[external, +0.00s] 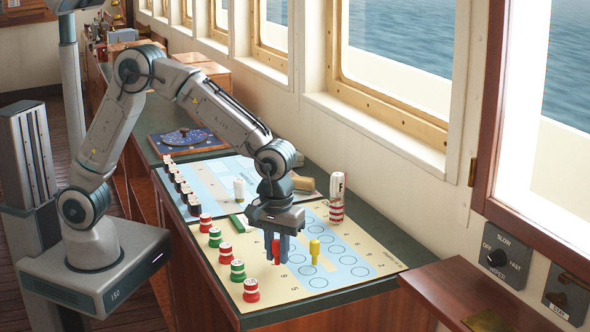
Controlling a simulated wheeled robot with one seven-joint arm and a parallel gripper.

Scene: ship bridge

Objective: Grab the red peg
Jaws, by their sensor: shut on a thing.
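My gripper (278,249) points down over the yellow chart board (335,225). It is shut on the red peg (276,250), whose red side shows between the blue-grey fingers. Much of the peg is hidden by the fingers. I cannot tell whether its lower end touches the board. A yellow peg (315,251) stands upright just to the right of my gripper, apart from it.
Red and green spools, such as the red one (251,290), line the board's left edge. A striped red-and-white cylinder (336,198) stands behind right. A green block (237,222) and a white-green piece (239,190) lie behind. Board circles at front right are clear.

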